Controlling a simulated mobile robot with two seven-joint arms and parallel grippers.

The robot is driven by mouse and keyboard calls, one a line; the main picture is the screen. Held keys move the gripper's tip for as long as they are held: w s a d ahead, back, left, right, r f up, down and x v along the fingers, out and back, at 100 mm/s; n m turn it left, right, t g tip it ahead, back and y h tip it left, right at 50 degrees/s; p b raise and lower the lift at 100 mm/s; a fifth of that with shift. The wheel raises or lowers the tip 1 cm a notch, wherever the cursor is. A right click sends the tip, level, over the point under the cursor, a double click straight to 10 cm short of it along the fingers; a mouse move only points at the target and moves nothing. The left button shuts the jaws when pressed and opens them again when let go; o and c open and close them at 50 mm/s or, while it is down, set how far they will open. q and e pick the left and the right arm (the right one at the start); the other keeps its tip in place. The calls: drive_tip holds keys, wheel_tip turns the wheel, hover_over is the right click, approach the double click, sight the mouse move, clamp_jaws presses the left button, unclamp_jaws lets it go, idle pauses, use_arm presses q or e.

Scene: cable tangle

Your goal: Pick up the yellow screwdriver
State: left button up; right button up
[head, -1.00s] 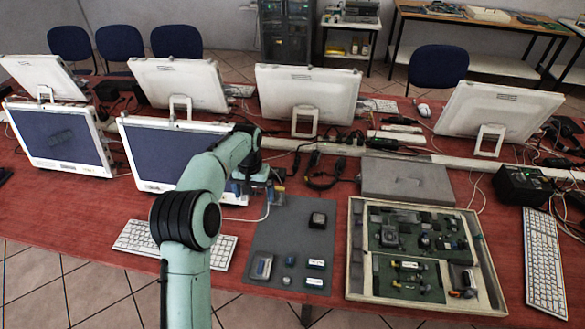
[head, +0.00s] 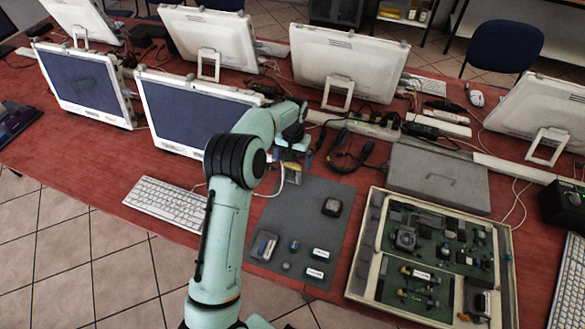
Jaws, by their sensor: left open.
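My left arm comes in from the lower left, and my left gripper (head: 294,160) is over the back left part of the grey mat (head: 322,195). Its jaws are open and point down. A small yellow piece, probably the yellow screwdriver (head: 291,166), shows just below and between the fingers. The gripper hides most of it, so I cannot tell whether they touch. My right gripper is not in view.
The mat also holds a dark square block (head: 332,207) and several small parts. A parts tray (head: 364,243) and a closed grey case (head: 440,178) lie to the right. Monitors (head: 190,104) stand behind, and a keyboard (head: 165,203) lies to the left.

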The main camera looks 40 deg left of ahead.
sight(292, 164)
use_arm(q)
drive_tip(key=shift+w+a+f, duration=0.1)
drive_tip(key=shift+a+f, duration=0.05)
drive_tip(key=shift+f, duration=0.75)
drive_tip(key=shift+w+a+f, duration=0.1)
drive_tip(key=shift+w+f, duration=0.05)
drive_tip(key=shift+f, duration=0.75)
drive_tip(key=shift+w+a+f, duration=0.1)
drive_tip(key=shift+a+f, duration=0.05)
drive_tip(key=shift+f, duration=0.75)
drive_tip(key=c, duration=1.2)
